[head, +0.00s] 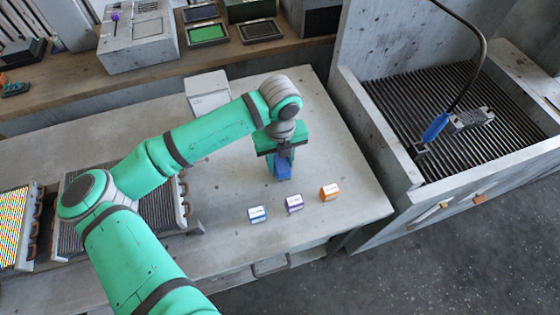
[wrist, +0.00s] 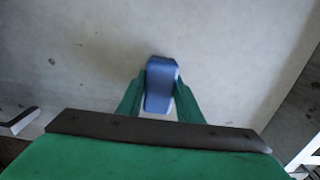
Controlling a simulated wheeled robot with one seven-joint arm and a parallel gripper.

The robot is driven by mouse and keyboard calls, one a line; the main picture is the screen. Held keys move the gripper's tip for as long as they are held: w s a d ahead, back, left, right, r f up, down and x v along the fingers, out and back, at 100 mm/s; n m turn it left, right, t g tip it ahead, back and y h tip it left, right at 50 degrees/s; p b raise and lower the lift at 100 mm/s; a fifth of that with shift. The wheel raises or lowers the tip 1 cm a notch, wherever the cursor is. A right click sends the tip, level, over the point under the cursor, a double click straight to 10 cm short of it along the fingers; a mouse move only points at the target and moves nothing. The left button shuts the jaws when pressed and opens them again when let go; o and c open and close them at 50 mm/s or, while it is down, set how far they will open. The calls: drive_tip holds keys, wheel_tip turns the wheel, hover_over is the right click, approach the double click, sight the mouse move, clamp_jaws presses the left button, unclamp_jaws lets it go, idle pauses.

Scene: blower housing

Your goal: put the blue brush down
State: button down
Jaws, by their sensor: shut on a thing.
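The blue brush (head: 283,172) is in my gripper (head: 281,160), over the right part of the grey worktop. In the wrist view the blue brush (wrist: 160,85) sits between the two green fingers (wrist: 159,100), which close on its sides. Only a blue block-like part of it shows; bristles are not visible. In the head view it hangs below the gripper, low over the worktop. I cannot tell whether its lower end touches the surface.
On the worktop (head: 335,150), small blue (head: 258,214), purple (head: 294,203) and orange (head: 330,192) labelled blocks stand near the front edge. A white box (head: 207,92) stands behind. A grated basin (head: 400,150) with a blue-handled hose (head: 436,127) is at the right.

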sight(280, 160)
drive_tip(key=c, duration=1.3)
unclamp_jaws()
drive_tip(key=shift+f, duration=0.1)
drive_tip(key=shift+o, duration=0.2)
wheel_tip(280, 160, up, 12)
